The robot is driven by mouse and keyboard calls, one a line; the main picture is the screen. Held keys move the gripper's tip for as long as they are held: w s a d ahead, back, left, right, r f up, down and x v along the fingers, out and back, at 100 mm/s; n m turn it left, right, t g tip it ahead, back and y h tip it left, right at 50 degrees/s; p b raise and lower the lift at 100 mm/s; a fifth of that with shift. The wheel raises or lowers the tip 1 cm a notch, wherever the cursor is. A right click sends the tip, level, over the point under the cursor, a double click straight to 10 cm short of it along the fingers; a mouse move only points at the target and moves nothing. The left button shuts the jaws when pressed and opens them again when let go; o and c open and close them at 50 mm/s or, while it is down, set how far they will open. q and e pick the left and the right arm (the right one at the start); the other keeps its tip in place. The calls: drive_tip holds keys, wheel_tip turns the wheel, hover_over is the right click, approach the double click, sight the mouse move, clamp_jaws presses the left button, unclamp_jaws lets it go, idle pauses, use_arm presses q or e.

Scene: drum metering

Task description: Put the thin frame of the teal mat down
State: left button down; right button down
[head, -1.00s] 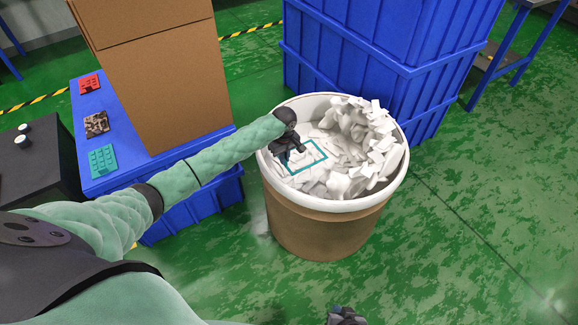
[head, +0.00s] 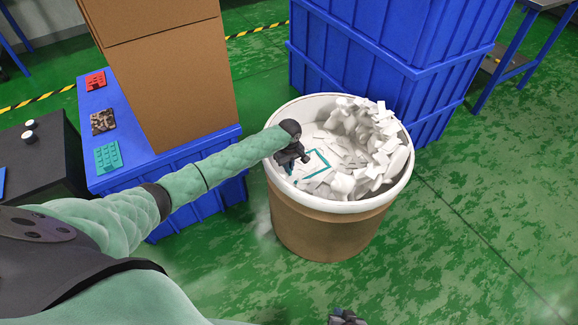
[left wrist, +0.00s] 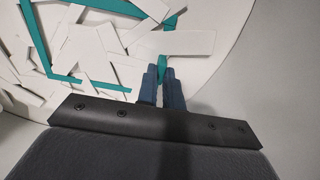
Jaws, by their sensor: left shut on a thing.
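The thin teal frame (head: 321,157) lies inside the drum (head: 330,206) among white scraps, some of which cover parts of it. In the left wrist view the teal frame (left wrist: 38,42) shows as strips with scraps across them. My left gripper (head: 296,163) reaches into the drum at its left side. In the left wrist view the fingertips (left wrist: 162,78) are shut on a bit of the teal frame, at the level of the scraps. A teal mat (head: 107,157) lies on the blue crate at left. My right gripper (head: 346,318) barely shows at the bottom edge.
White scraps (head: 365,135) are heaped higher at the drum's right and back. A red mat (head: 95,80) and a mottled mat (head: 103,121) lie on the blue crate beside a tall cardboard box (head: 165,75). Stacked blue bins (head: 385,65) stand behind the drum. Green floor is clear at right.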

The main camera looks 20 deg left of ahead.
use_arm(q)
drive_tip(key=c, duration=1.5)
unclamp_jaws()
drive_tip(key=shift+c, duration=0.2)
use_arm(e)
drive_tip(key=shift+w+r, duration=0.2)
drive_tip(key=shift+r, duration=0.2)
drive_tip(key=shift+f, duration=0.1)
